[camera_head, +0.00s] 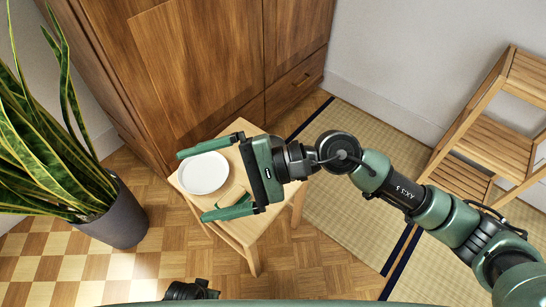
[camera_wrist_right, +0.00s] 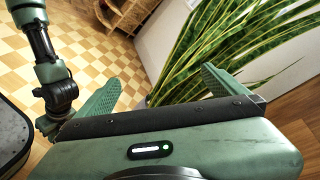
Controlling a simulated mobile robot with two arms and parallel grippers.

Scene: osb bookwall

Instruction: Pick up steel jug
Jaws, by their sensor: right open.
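I cannot make out a steel jug in either view. My right gripper (camera_head: 192,185) is open above a small light-wood stool or table (camera_head: 250,232) in the head view.
A potted snake plant (camera_head: 112,215) stands at the left; its leaves (camera_wrist_right: 240,45) fill the wrist view's upper right. A wooden wardrobe (camera_head: 185,65) stands behind the stool. A slatted shelf (camera_head: 490,145) is at the right. Tatami matting (camera_head: 330,215) lies right of the stool.

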